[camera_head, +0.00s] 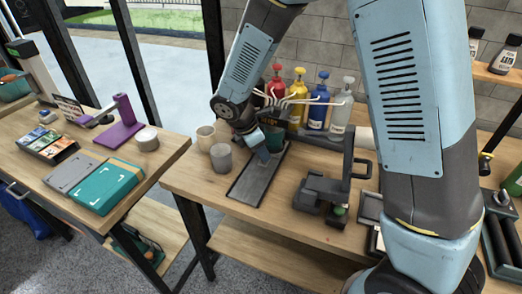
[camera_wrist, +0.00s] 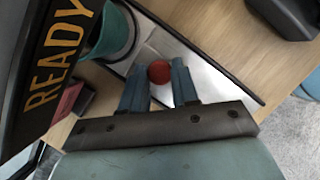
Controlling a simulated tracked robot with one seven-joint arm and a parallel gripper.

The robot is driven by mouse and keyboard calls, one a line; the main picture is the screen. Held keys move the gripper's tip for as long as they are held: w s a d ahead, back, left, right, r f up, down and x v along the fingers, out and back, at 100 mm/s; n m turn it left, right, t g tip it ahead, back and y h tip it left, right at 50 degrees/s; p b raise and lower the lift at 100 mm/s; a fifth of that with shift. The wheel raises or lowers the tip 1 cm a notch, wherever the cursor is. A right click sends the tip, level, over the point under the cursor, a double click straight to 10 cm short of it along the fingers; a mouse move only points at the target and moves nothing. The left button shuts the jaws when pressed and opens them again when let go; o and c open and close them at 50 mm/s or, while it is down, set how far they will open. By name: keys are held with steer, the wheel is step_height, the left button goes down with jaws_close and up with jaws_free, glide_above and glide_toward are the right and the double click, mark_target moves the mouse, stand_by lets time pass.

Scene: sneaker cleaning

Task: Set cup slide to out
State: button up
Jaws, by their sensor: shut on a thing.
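The cup slide is a long grey metal plate in a dark frame (camera_head: 252,186), lying on the wooden bench; its bare metal also shows in the wrist view (camera_wrist: 217,83). A round red knob (camera_wrist: 159,72) sits on it between the fingertips of my gripper (camera_wrist: 159,84). My gripper, with blue fingers, is shut on this knob. In the head view my gripper (camera_head: 264,154) points down at the slide's far part, and the knob is hidden. A teal cup (camera_wrist: 112,35) stands at the slide's far end, beside a black panel reading READY (camera_wrist: 58,58).
Two cups, one beige (camera_head: 206,138) and one grey (camera_head: 221,158), stand left of the slide. A black-grey fixture (camera_head: 318,192) stands to the right. Red, yellow, blue and clear pump bottles (camera_head: 342,114) line the back. Bare bench lies in front of the slide.

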jaws_close()
steer(key=s+a, duration=0.2)
steer(key=s, duration=0.3)
steer(key=s+a, duration=0.1)
steer(key=s, duration=0.4)
steer(key=s+a, duration=0.2)
steer(key=s, duration=0.3)
steer(key=shift+s+a, duration=0.2)
steer(key=shift+a, duration=0.1)
steer(key=o, duration=0.6)
jaws_free()
steer(key=shift+o, duration=0.2)
steer(key=shift+r, duration=0.15)
steer(key=v, duration=1.3)
steer(key=shift+r, duration=0.2)
steer(key=shift+s+a, duration=0.1)
steer(key=shift+a, duration=0.05)
